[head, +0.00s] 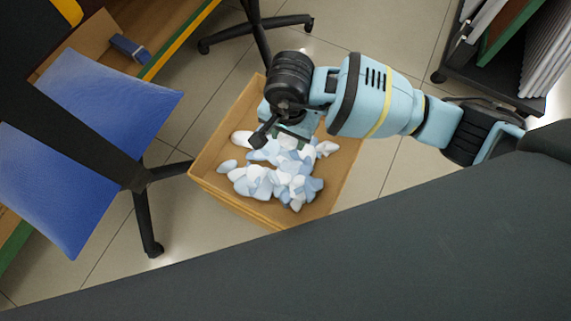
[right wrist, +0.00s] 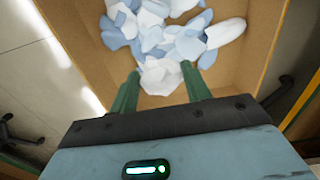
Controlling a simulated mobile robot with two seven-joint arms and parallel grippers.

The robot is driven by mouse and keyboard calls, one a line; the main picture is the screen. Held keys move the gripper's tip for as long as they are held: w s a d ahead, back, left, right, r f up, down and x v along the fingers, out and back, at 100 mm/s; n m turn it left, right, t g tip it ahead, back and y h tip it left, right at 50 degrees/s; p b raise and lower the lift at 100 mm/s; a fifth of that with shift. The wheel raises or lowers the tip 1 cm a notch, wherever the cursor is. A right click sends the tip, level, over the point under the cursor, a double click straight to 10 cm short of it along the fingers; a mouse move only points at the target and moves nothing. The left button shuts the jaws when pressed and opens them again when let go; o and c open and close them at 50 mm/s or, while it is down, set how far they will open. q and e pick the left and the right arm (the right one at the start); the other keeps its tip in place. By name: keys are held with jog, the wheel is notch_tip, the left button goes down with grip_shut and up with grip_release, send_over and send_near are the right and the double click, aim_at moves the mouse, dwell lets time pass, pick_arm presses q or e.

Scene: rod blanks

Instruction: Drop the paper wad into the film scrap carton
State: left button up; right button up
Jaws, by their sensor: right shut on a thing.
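The film scrap carton (head: 228,127) is an open brown box on the floor, with a heap of white and pale blue scraps (head: 270,182) in it. My right gripper (head: 290,142) points down inside the carton's outline, over the far part of the heap. In the right wrist view its two green fingers (right wrist: 161,72) are shut on the white, crumpled paper wad (right wrist: 160,78). Scraps lie just beyond the wad in that view. In the head view the wad is hard to tell from the scraps. My left gripper is not in view.
A blue office chair (head: 110,100) stands left of the carton, with a black leg close to it. Another chair base (head: 257,30) is behind. A dark rack with binders (head: 500,50) is at the upper right. Tiled floor (head: 400,190) shows right of the carton.

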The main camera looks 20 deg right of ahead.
notch_tip(320, 180, down, 6)
jog(key=b, duration=0.4)
dwell(0.3)
jog(key=o, duration=1)
jog(key=shift+r, duration=0.15)
notch_tip(320, 180, up, 8)
jog(key=p, duration=0.3)
jog(key=shift+f, duration=0.2)
